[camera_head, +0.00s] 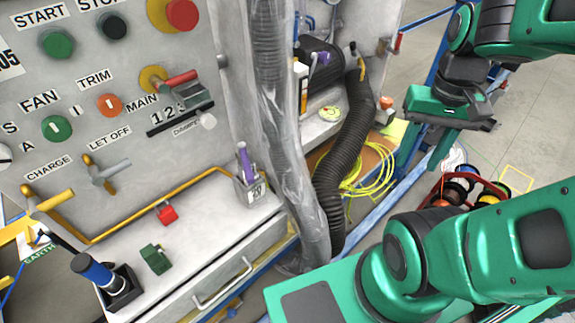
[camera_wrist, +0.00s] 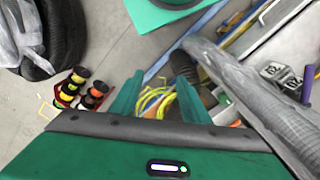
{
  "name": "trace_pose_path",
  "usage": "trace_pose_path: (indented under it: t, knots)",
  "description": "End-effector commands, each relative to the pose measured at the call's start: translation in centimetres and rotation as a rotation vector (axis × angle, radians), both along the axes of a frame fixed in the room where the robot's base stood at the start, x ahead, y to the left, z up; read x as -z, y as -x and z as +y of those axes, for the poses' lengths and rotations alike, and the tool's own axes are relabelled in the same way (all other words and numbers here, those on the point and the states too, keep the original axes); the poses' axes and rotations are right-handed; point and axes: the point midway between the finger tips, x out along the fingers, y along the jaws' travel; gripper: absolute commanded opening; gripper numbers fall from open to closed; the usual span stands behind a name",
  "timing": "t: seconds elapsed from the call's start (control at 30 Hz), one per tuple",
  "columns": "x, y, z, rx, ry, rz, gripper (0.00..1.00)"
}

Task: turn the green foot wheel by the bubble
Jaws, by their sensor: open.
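I cannot make out a green foot wheel or a bubble for certain. A small round yellow-green piece with a reddish spot (camera_head: 330,114) lies on the grey ledge behind the hose, too small to identify. A small dark green block (camera_head: 155,258) and a red one (camera_head: 166,213) sit on the near shelf; neither is clearly a wheel. My gripper (camera_head: 440,150) hangs at the upper right, pointing down, clear of the bench. In the wrist view my gripper (camera_wrist: 157,92) has its two green fingers apart with nothing held between them; yellow cable shows beyond, lower down.
A thick grey hose (camera_head: 278,130) and a black ribbed hose (camera_head: 345,150) stand between the panel (camera_head: 75,130) and my gripper. Yellow cable (camera_head: 365,175) lies coiled beyond. A red crate of spools (camera_head: 470,188) stands on the floor. Floor at upper right is open.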

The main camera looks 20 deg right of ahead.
Motion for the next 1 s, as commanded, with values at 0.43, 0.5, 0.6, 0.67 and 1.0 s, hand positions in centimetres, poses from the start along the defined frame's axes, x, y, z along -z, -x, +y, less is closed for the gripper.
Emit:
trace_pose_path:
  t: [0.43,0.5,0.6,0.67,1.0]
  knots:
    - [0.7,-7.0,0.6,-0.516,-0.029,-0.009,0.54]
    - [1.3,-9.1,0.9,-0.646,-0.043,-0.014,0.54]
    - [2.3,-11.9,1.6,-0.831,-0.065,-0.024,0.54]
    - [3.1,-13.6,2.1,-0.939,-0.079,-0.034,0.54]
    - [8.7,-22.3,5.9,-1.548,-0.18,-0.129,0.54]
